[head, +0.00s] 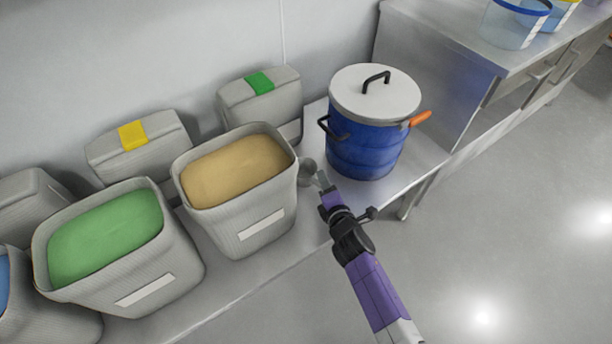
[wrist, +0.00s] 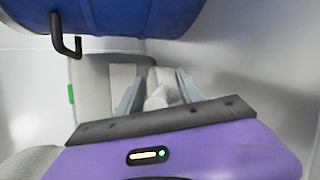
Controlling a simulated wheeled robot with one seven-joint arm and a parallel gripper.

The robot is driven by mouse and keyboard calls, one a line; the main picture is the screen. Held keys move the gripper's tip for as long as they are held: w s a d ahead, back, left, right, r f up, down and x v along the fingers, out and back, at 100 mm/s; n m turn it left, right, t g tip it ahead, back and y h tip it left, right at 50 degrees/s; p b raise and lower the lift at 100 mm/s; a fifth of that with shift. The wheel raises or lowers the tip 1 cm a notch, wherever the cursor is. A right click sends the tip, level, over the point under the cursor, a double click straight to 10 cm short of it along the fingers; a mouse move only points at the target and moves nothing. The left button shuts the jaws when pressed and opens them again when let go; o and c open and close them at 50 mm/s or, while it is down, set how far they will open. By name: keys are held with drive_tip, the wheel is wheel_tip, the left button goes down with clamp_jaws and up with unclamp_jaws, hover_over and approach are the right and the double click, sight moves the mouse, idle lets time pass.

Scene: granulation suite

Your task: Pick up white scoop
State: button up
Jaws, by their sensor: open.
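The white scoop (head: 307,166), greyish in this light, is small in the head view, between the tan-filled bin and the blue drum. My gripper (head: 321,179) is just beside it, at the near right. In the wrist view a pale, rounded piece that looks like the scoop (wrist: 160,92) lies between the two fingers of my gripper (wrist: 160,78). The fingers are apart, one on each side of it. I cannot tell whether either finger touches it. The scoop's far part is hard to make out.
The tan-filled bin (head: 262,220) is close left. A green-filled bin (head: 170,265) stands further left. Open floor lies right.

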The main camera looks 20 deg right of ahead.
clamp_jaws()
idle(1.3)
